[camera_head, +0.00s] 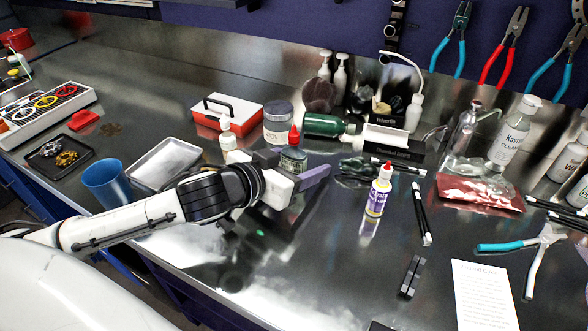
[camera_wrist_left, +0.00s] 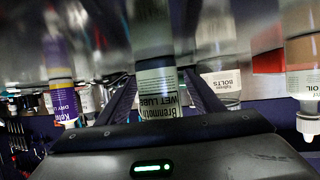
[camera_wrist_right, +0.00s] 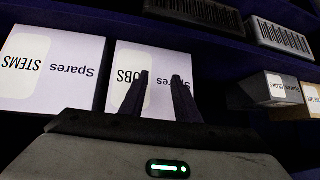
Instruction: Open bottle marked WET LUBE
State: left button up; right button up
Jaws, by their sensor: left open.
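The WET LUBE bottle (camera_head: 293,157) is a dark bottle with a red cap, standing upright on the metal bench in the head view. In the left wrist view the bottle (camera_wrist_left: 157,88) shows upside down, its pale label reading WET LUBE. My left gripper (camera_head: 290,170) is open around it at label height, one finger on each side. Gaps show between the bottle and both fingers. The red cap is out of the left wrist view. My right gripper (camera_wrist_right: 160,75) is open and empty, facing shelf boxes; it is not in the head view.
A similar purple-and-white bottle (camera_head: 378,192) with a red cap stands to the right. Spares boxes (camera_wrist_right: 50,68) face the right wrist.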

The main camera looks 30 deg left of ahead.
pick_arm(q)
jog(key=shift+w+d+f, duration=0.15)
jog(key=shift+w+f, duration=0.1)
jog(key=shift+w, duration=0.3)
jog(key=c, duration=1.2)
notch_tip(320, 180, up, 10)
jog(key=shift+r+p, duration=0.1)
jog(key=shift+p, duration=0.65)
jog(key=o, duration=0.5)
grip_shut()
